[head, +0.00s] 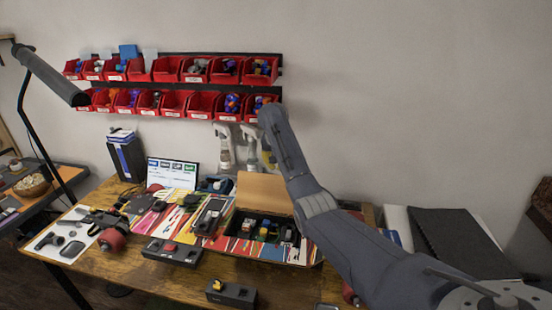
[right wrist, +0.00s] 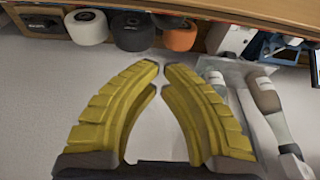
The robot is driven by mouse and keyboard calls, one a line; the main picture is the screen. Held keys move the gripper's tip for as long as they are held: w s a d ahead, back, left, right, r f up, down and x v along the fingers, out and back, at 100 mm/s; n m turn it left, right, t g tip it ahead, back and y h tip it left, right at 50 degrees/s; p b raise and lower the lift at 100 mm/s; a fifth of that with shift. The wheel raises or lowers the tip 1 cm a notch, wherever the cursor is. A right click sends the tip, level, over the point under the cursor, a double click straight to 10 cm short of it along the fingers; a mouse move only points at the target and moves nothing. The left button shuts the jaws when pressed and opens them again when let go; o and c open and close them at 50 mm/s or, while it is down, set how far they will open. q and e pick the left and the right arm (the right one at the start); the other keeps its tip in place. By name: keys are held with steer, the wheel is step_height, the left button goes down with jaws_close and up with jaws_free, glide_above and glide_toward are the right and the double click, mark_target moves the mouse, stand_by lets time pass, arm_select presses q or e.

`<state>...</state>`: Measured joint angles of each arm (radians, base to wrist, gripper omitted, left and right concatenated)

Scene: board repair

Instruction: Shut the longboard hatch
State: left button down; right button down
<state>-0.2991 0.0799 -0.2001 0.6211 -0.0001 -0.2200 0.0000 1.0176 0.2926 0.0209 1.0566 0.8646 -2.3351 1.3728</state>
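The longboard (head: 190,222) lies across the wooden table, its top printed in bright colours. Its hatch lid (head: 265,192) is a tan panel standing up at the back of an open compartment (head: 262,228), where several small parts show. My right gripper (head: 268,155) is above and behind the lid, near the wall, mostly hidden by my own arm and apart from the lid. In the right wrist view its yellow fingers (right wrist: 162,68) curve together with their tips almost meeting and nothing between them. My left gripper is not in view.
Red bins (head: 168,70) hang on the wall, with spray bottles (head: 224,146) below them. A small screen (head: 172,173) stands behind the board. Dark blocks (head: 172,251) sit along the table front. In the right wrist view, wheels (right wrist: 132,31) and spray bottles (right wrist: 265,95) show near the gripper.

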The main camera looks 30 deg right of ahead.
steer(key=shift+s+a+f, duration=0.3)
steer(key=shift+s+a, duration=0.2)
steer(key=shift+s, duration=0.05)
steer(key=shift+s+a+f, duration=0.25)
steer(key=shift+s+a, duration=0.25)
steer(key=shift+a, duration=0.1)
steer(key=shift+s+a+r, duration=0.1)
steer(key=shift+r, duration=0.1)
